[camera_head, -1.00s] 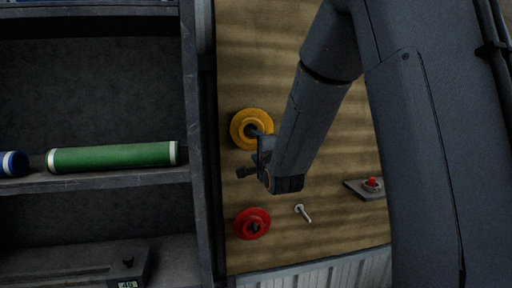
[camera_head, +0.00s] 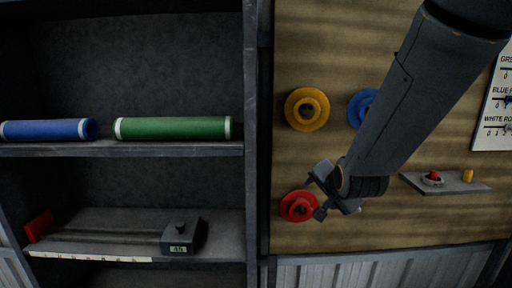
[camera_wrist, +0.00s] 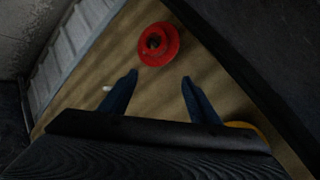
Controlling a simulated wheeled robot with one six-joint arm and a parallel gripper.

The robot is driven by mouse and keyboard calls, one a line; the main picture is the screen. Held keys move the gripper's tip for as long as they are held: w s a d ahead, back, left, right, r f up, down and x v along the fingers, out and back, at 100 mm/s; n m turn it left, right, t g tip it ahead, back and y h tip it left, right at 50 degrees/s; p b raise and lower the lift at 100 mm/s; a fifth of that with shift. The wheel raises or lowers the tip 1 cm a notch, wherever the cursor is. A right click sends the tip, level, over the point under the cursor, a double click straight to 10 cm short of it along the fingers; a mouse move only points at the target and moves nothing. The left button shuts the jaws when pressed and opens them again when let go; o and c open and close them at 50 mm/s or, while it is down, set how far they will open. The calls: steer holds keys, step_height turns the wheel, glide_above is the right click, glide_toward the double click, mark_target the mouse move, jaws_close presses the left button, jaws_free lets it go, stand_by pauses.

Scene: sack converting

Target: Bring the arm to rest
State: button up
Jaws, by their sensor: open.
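My gripper (camera_head: 326,190) is in front of the wooden board, close to the red disc (camera_head: 298,206) at the lower left of the board in the head view. In the wrist view my gripper (camera_wrist: 158,88) has its two fingers well apart with nothing between them. The red disc (camera_wrist: 158,45) shows beyond the fingertips there. My arm reaches down from the upper right and hides part of a blue disc (camera_head: 361,108).
A dark shelf unit (camera_head: 254,120) at left holds a blue roll (camera_head: 45,130), a green roll (camera_head: 172,128) and a grey device (camera_head: 182,237). A yellow disc (camera_head: 307,109) hangs on the board (camera_head: 440,215). A small ledge (camera_head: 450,182) and white chart (camera_head: 495,110) are at right.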

steer(key=s+f+n+g, duration=0.4)
steer(key=s+n+g, duration=0.1)
steer(key=s, duration=0.6)
steer(key=s+f+n+g, duration=0.5)
steer(key=s, duration=0.6)
steer(key=shift+s+f, duration=0.2)
